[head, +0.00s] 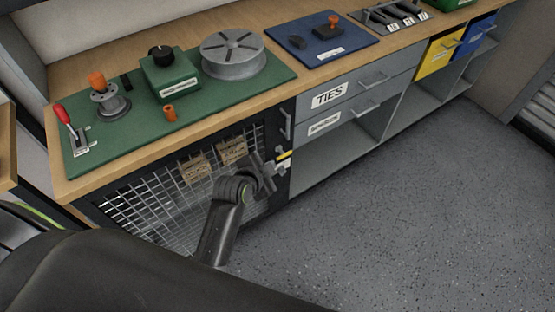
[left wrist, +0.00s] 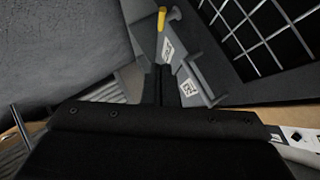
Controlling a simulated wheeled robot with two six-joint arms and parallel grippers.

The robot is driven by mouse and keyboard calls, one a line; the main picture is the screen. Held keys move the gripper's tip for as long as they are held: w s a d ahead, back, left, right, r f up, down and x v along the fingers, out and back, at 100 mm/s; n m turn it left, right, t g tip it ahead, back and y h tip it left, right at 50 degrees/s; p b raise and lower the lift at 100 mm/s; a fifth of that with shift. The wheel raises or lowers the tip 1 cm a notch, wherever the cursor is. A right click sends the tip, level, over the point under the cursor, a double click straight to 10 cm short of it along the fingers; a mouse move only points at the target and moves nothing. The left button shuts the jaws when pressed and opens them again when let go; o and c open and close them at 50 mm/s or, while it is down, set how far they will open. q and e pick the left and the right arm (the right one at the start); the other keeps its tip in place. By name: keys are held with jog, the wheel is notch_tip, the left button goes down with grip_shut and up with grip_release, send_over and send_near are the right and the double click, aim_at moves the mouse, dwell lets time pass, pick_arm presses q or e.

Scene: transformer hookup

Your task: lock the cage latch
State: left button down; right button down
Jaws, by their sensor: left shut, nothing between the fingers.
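The mesh cage (head: 150,210) is under the bench's left end, with a dark frame and cardboard boxes behind the mesh. The latch's yellow-tipped handle (head: 284,155) sticks out at the right side of the cage frame. In the left wrist view, the yellow tip (left wrist: 161,18) shows at the top, beyond my fingers, and the cage mesh (left wrist: 265,35) is at the upper right. My left gripper (head: 268,172) is shut and empty, close beside the latch. Whether it touches the latch, I cannot tell. The gripper partly hides the latch area. My right gripper is not in view.
The bench top holds a green mat (head: 135,132) with several devices and a blue mat (head: 320,40). Grey drawers (head: 365,75) and open shelves stand right of the cage. The speckled floor (head: 400,220) is clear in front.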

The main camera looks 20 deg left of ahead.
pick_arm(q)
jog(key=b, duration=0.1)
send_near(282, 157)
jog(key=w+d, duration=0.3)
jog(key=f, duration=0.1)
jog(key=w+a+f, duration=0.1)
jog(key=a+f+b, duration=0.1)
jog(key=shift+w+a+f, duration=0.1)
jog(key=shift+w+f, duration=0.1)
jog(key=shift+w, duration=0.15)
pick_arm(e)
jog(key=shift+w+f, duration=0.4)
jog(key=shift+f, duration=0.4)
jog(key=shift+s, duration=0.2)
pick_arm(q)
jog(key=shift+f, duration=0.1)
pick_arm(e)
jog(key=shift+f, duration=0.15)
